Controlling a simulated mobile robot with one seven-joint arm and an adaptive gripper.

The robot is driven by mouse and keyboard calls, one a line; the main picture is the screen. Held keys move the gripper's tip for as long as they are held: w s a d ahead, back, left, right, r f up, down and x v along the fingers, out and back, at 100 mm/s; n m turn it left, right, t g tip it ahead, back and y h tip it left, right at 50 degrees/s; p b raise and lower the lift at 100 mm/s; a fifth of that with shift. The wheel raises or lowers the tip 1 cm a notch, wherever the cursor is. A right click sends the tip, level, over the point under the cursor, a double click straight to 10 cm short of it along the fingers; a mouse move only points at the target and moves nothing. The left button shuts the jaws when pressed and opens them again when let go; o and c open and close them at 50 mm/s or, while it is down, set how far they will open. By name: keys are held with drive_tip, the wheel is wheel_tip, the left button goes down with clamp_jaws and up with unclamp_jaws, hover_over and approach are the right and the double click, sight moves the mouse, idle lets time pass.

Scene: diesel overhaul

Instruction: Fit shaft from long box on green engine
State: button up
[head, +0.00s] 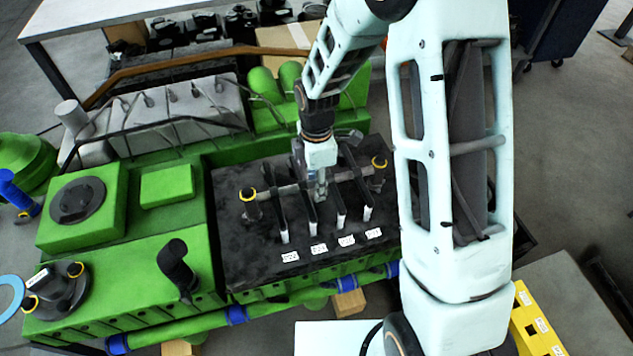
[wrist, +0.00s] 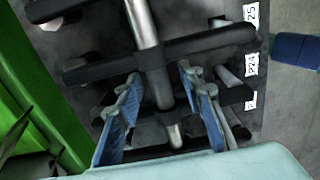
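The green engine (head: 165,185) fills the left and middle of the head view. A grey metal shaft (head: 348,176) lies across its dark deck (head: 240,262), along a row of black arms, with a yellow-ringed post near each end. In the wrist view the bare shaft (wrist: 146,28) runs down between my fingers and crosses the black arms. My gripper (head: 320,198) is low over the shaft's middle. In the wrist view my gripper (wrist: 163,105) is open, with a blue-padded finger on each side of the shaft and gaps between. No long box is clearly identifiable.
White number labels (head: 318,248) line the deck's front. A dark handle-like part (head: 177,268) stands up on the engine at the left. A blue-banded green pipe (head: 270,308) runs along the engine's front. A yellow labelled block (head: 535,322) is at the lower right.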

drive_tip(key=shift+s+f, duration=0.1)
wheel_tip(320, 180, up, 12)
idle(0.6)
idle(0.4)
